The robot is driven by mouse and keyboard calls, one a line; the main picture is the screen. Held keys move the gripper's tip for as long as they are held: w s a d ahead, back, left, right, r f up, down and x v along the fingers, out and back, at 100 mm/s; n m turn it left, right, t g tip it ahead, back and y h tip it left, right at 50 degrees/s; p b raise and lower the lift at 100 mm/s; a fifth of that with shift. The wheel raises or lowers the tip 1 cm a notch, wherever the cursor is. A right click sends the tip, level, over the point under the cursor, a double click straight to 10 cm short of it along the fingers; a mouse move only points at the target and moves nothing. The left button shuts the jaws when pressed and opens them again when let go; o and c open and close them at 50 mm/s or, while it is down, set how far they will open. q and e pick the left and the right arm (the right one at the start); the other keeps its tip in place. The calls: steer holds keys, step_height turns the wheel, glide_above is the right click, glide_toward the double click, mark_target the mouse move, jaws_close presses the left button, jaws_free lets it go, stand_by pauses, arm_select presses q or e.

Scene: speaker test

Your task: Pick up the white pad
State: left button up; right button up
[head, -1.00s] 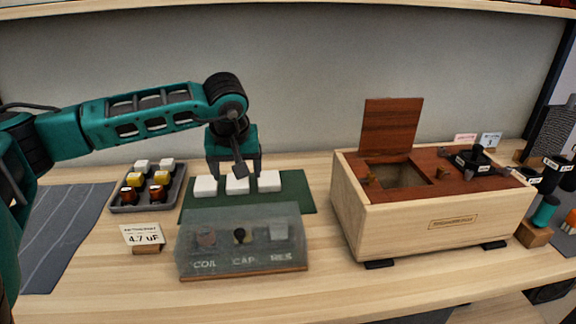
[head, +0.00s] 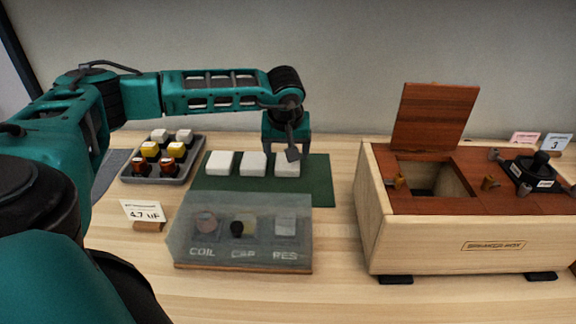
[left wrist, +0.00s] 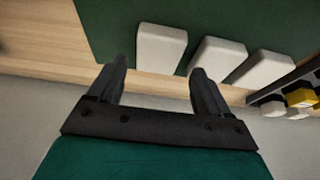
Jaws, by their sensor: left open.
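Three white pads lie in a row on a dark green mat (head: 320,185): a left pad (head: 220,163), a middle pad (head: 253,163) and a right pad (head: 287,171). My left gripper (head: 287,154) is open and empty, pointing down at the back edge of the right pad, whose top it partly hides. In the left wrist view the open fingers (left wrist: 158,69) have the nearest pad (left wrist: 161,47) just beyond their tips, apart from them. The other two pads show to its right there. My right gripper is not in view.
A grey tray (head: 190,173) of small white, yellow and amber parts stands left of the mat. A clear-covered box (head: 240,258) labelled COIL, CAP, RES stands in front. A wooden box (head: 450,245) with its lid raised stands at right. A "4.7 uF" card (head: 143,211) stands front left.

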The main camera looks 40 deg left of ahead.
mark_target(288, 164)
arm_select(q)
steer(key=x, duration=0.5)
steer(key=shift+w+f+b, duration=0.1)
steer(key=shift+w+b, duration=0.05)
steer(key=shift+b, duration=0.2)
steer(key=c, duration=0.8)
